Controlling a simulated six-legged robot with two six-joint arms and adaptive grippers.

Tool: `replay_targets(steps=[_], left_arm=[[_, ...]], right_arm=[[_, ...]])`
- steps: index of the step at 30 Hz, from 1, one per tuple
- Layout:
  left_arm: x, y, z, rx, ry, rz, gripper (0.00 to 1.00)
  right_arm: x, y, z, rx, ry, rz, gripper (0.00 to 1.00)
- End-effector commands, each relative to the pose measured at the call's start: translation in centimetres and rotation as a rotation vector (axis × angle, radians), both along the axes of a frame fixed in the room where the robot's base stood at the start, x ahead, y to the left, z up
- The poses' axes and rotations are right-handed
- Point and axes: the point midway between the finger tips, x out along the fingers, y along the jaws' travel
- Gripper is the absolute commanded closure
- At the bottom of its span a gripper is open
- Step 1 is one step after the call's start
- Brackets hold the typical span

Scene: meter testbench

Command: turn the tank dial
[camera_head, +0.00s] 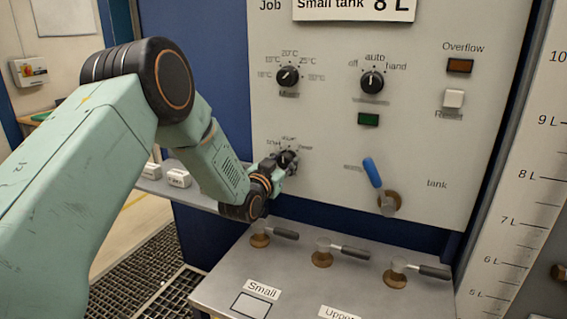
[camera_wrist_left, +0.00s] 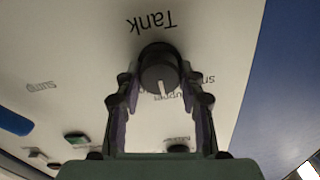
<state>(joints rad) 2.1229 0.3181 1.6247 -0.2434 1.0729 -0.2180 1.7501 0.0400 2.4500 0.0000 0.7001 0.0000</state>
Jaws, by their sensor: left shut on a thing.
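The tank dial (camera_wrist_left: 160,68) is a black round knob on the pale panel, with the label "Tank" beside it, upside down in the wrist view. A white mark on the knob points down in that view, close to the partly hidden "upper" label. My left gripper (camera_wrist_left: 160,88) has one finger on each side of the knob and is shut on it. In the head view the dial (camera_head: 287,157) is partly hidden by the left gripper (camera_head: 279,166). My right gripper is not in view.
Above are a temperature dial (camera_head: 288,76), an off-auto-hand dial (camera_head: 372,81) and a green lamp (camera_head: 368,119). A blue-handled valve (camera_head: 373,173) is to the right. Lever valves (camera_head: 322,256) stand on the ledge (camera_head: 222,284) below. A level scale (camera_head: 518,200) runs down the right.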

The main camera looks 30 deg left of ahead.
Motion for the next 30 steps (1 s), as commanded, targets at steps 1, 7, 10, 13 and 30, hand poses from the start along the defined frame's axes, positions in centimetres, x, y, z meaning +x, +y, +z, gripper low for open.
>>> replay_targets(steps=[1,7,10,13,30], left_arm=[[0.0,0.0,-0.2,-0.017,0.002,0.000,0.93],[0.0,0.1,-0.2,-0.137,-0.005,0.000,0.93],[0.0,0.1,-0.2,-0.220,-0.011,0.000,0.93],[0.0,0.1,-0.3,-0.307,-0.016,-0.001,0.93],[0.0,0.0,-0.3,-0.696,-0.036,-0.004,0.93]], right_arm=[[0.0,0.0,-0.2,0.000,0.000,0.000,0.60],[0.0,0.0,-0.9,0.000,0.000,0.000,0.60],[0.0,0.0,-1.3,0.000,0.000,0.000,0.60],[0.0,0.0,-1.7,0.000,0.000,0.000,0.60],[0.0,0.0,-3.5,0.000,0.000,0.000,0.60]])
